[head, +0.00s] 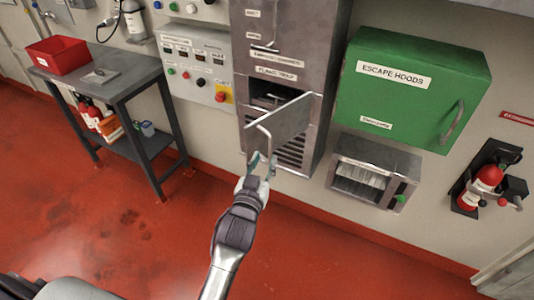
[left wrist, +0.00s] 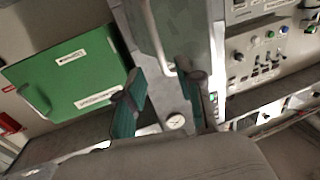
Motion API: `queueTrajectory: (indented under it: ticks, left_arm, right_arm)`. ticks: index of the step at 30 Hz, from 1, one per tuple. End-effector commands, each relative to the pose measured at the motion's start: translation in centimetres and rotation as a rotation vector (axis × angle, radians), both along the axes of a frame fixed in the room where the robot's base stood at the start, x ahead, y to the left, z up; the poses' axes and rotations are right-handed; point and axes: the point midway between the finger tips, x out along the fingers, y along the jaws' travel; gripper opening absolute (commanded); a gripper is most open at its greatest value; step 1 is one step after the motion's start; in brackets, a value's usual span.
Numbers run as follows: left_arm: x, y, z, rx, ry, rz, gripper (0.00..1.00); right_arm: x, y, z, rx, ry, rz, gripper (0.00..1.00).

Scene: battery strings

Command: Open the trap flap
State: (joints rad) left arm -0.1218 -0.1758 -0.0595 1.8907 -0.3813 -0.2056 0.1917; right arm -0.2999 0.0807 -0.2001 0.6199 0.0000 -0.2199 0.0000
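The trap flap (head: 290,118) is a grey metal panel standing out from the grey cabinet, below a label that seems to read "FLAME TRAP". A dark opening shows behind it, so the flap stands at least partly open. Its pale bar handle (head: 265,138) is on the near side. My left gripper (head: 262,163) is just below the handle's lower end, fingers apart. In the left wrist view the left gripper (left wrist: 160,93) is open, with the handle (left wrist: 154,38) reaching down close to the right-hand finger; contact is unclear. My right gripper is not in view.
A green escape-hoods box (head: 415,88) hangs right of the cabinet, above a small grey box (head: 373,170). A fire extinguisher (head: 480,187) is at far right. A control panel (head: 195,67) and a workbench (head: 98,76) with a red bin (head: 58,54) stand left. The red floor is clear.

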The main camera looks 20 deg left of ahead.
Motion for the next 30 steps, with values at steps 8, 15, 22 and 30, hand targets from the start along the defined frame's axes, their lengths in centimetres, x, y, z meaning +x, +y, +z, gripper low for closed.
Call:
queueTrajectory:
  ticks: [8, 15, 22, 30]
  left_arm:
    - [-0.3, 0.0, 0.0, 0.000, 0.000, 0.000, 0.37]
    - [-0.5, 2.3, -1.3, -0.152, 0.016, 0.000, 0.00]
    - [-1.2, 9.5, -3.3, -0.774, 0.053, -0.033, 0.00]
    - [-2.2, 14.2, -1.1, -1.406, 0.100, -0.140, 0.00]
  right_arm:
    - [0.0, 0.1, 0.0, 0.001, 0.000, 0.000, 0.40]
    - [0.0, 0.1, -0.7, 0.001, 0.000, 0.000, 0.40]
    - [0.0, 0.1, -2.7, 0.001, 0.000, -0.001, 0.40]
    - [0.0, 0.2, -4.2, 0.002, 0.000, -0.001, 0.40]
